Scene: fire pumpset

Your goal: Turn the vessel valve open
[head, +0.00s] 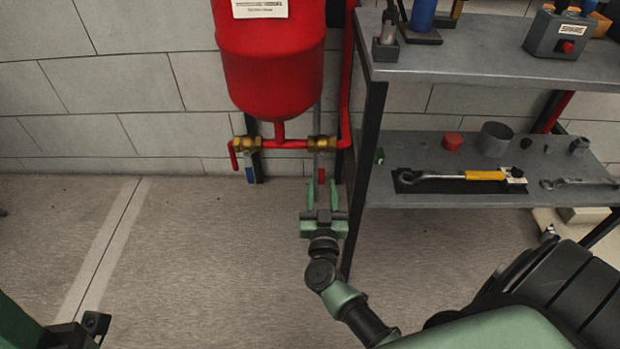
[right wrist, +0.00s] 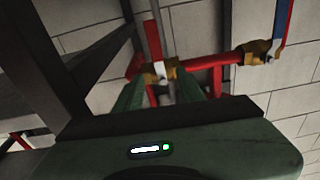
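The red vessel (head: 270,65) hangs against the wall, with a red pipe below it. A brass valve (head: 322,143) sits on this pipe on the right, by the shelf leg. My right gripper (head: 322,186) is just below this valve, its two green fingers pointing up and apart. In the right wrist view the same valve (right wrist: 162,72) shows between and beyond the open fingers (right wrist: 160,92). A silver piece shows at its middle. I see no clear contact. A second brass valve (head: 247,144) is on the left. Only part of my left arm shows at the lower left; its gripper fingers are not visible.
A grey two-level shelf (head: 480,64) stands right of the valve, its dark leg (head: 367,165) close to my right gripper. A yellow-handled wrench (head: 460,176) and several small parts lie on its lower level. The floor (head: 200,240) at the left is clear.

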